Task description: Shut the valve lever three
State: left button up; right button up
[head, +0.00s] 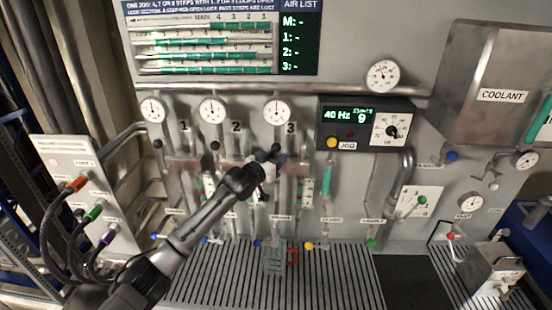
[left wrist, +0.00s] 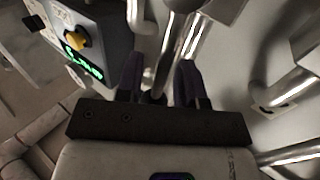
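Valve column three stands under the round gauge marked 3 (head: 276,111), on the grey wall panel. A small black lever knob (head: 277,147) shows on it just below the gauge. My left gripper (head: 262,162) is at this column, right by the knob, and partly covers the valve. In the left wrist view, my left gripper's two dark fingers (left wrist: 160,75) stand apart, with a metal pipe and a small dark round end seen between them. Contact with the lever cannot be told. My right gripper is not in view.
Gauges 1 (head: 153,110) and 2 (head: 212,110) with similar black knobs are to the left. A dark control box (head: 365,123) reading 40 Hz is close on the right; it also shows in the left wrist view (left wrist: 100,25). A slatted grate (head: 215,285) lies below.

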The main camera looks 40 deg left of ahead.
pick_arm(q)
grip_shut()
dwell(0.5)
